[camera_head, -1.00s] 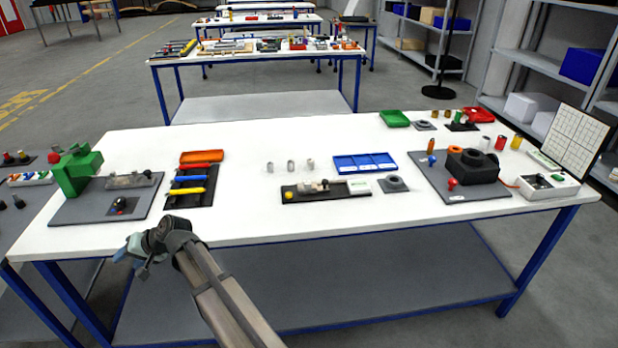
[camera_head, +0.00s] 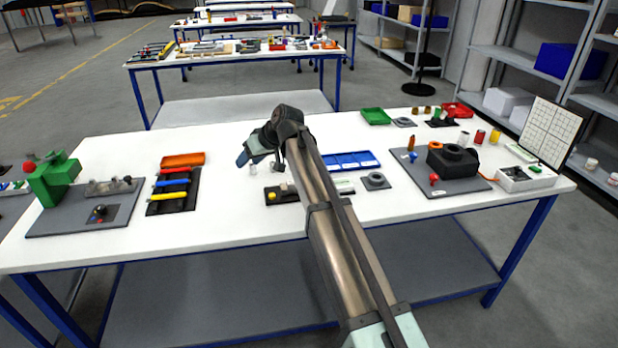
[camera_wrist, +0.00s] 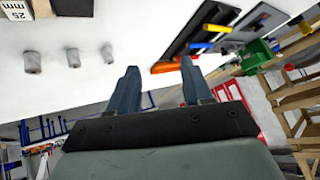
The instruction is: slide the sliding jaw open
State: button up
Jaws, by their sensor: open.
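The device with the black base (camera_head: 271,197) stands in the middle of the table. My arm hides much of it in the head view. A small pale block shows on it, but I cannot tell for sure whether this is the sliding jaw or how far it stands open. My gripper (camera_head: 256,148) is above the table, behind and left of the device in the picture. In the wrist view my gripper (camera_wrist: 159,70) has its two blue-grey fingers apart, with nothing between them. A "25 mm" label (camera_wrist: 16,10) shows at the top left there.
Grey cylinders (camera_wrist: 73,57) stand on the table near my gripper. A rack of coloured rods (camera_head: 174,190) and an orange tray (camera_head: 183,159) lie left. A blue tray (camera_head: 350,161), a grey ring block (camera_head: 376,180) and a black fixture (camera_head: 452,160) lie right.

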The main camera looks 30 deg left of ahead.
jog(key=w+d+r+n+h, duration=0.2)
jog(key=w+d+n+h, duration=0.15)
jog(key=w+d, duration=1.2)
jog(key=shift+m+t, duration=0.25)
jog(key=shift+t, duration=0.15)
jog(key=x, duration=1.3)
jog(key=shift+s+d+f, duration=0.3)
jog(key=shift+s+f, duration=0.1)
grip_shut()
